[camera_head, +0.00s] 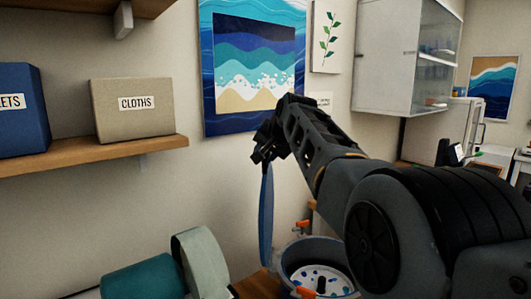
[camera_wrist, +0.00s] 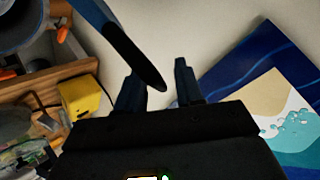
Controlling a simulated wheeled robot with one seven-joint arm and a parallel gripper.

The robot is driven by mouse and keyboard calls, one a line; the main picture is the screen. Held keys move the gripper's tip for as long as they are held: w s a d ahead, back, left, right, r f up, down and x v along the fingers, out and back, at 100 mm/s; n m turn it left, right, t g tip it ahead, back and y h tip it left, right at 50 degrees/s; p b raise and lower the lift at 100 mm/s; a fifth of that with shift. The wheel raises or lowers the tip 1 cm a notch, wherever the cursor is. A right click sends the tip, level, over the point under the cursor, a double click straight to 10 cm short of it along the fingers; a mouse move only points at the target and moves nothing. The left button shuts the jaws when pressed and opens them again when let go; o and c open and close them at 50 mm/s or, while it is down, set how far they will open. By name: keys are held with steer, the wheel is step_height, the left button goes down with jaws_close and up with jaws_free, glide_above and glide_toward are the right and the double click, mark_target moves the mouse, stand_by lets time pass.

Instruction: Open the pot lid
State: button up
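The blue pot lid (camera_head: 266,215) stands upright, seen edge-on, at the left side of the pot. The pot (camera_head: 318,262) is uncovered; a white disc with blue spots shows inside. My gripper (camera_head: 268,146) is at the lid's upper edge. In the wrist view, the lid's dark edge (camera_wrist: 128,42) reaches down between the two fingers of my gripper (camera_wrist: 158,84). The fingers are apart, with a gap between the lid and the right finger. Whether the lid touches the left finger is unclear. The lid's join to the pot cannot be made out.
Orange clamps (camera_head: 302,227) sit at the pot's rim. A teal roll (camera_head: 145,280) lies at lower left. A wooden shelf (camera_head: 90,158) holds a CLOTHS box (camera_head: 133,108) and a blue box (camera_head: 22,110). A wave picture (camera_head: 252,65) hangs behind my gripper. A yellow object (camera_wrist: 80,97) shows in the wrist view.

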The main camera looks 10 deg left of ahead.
steer(key=shift+d, duration=0.15)
steer(key=b+v, duration=0.2)
steer(key=v, duration=0.5)
steer(key=shift+s+r, duration=0.25)
stand_by(0.3)
